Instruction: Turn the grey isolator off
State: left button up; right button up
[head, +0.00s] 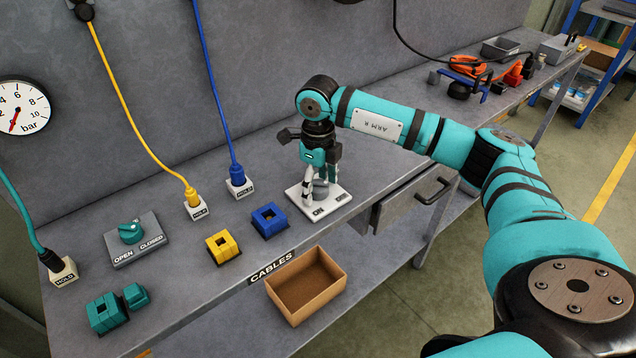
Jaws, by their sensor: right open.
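The grey isolator (321,188) is a grey knob on a white plate (336,201) on the bench, with lettering along the plate's front edge. My left gripper is not in view.
A teal valve knob (131,231) on a grey plate marked OPEN and CLOSED stands at left. Yellow (222,247) and blue (269,220) sockets, cables in HOLD blocks and a teal connector (106,313) are nearby. A cardboard box (306,285) sits by the CABLES label.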

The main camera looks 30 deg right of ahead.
aim_at(318, 182)
notch_tip(318, 182, up, 12)
dwell(0.6)
dwell(0.4)
